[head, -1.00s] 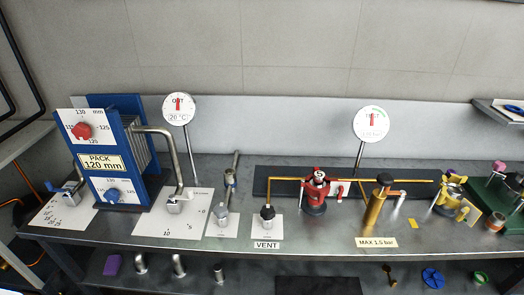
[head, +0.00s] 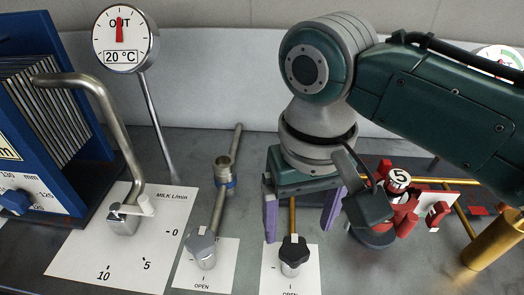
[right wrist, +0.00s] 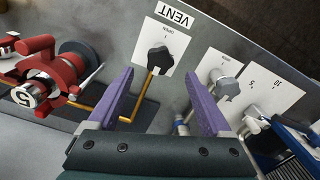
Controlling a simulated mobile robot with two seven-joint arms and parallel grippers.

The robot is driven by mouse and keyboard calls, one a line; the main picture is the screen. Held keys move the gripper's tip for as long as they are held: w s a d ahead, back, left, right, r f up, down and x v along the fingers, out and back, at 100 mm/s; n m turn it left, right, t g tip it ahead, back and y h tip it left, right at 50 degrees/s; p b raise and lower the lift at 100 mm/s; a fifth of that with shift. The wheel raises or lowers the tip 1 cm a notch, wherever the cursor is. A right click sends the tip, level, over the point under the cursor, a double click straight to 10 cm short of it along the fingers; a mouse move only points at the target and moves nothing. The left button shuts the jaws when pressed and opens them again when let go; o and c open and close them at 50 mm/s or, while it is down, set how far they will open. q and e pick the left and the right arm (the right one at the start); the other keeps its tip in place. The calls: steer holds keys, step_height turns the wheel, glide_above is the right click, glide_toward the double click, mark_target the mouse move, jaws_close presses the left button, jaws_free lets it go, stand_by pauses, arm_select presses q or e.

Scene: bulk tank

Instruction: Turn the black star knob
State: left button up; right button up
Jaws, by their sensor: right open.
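The black star knob (head: 294,250) stands on a white plate marked OPEN, on top of a short metal valve body. It also shows in the right wrist view (right wrist: 160,60), on the plate beside the VENT label, just beyond the fingertips and about midway between them. My right gripper (head: 300,224) is open and empty, its two purple fingers pointing down around the brass pipe behind the knob in the head view. In the right wrist view the open fingers (right wrist: 162,82) do not touch the knob. My left gripper is not in view.
A grey star knob (head: 203,246) on its own plate stands left of the black one. A red valve (head: 398,205) with a 5 on its cap is close to my right arm. A milk flow plate (head: 150,255) with a bent pipe and the blue plate pack (head: 75,185) are further left.

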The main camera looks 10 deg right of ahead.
mark_target(295, 248)
step_height(295, 248, down, 6)
steer(key=shift+f+b, duration=0.2)
steer(key=shift+b, duration=0.5)
jaws_close()
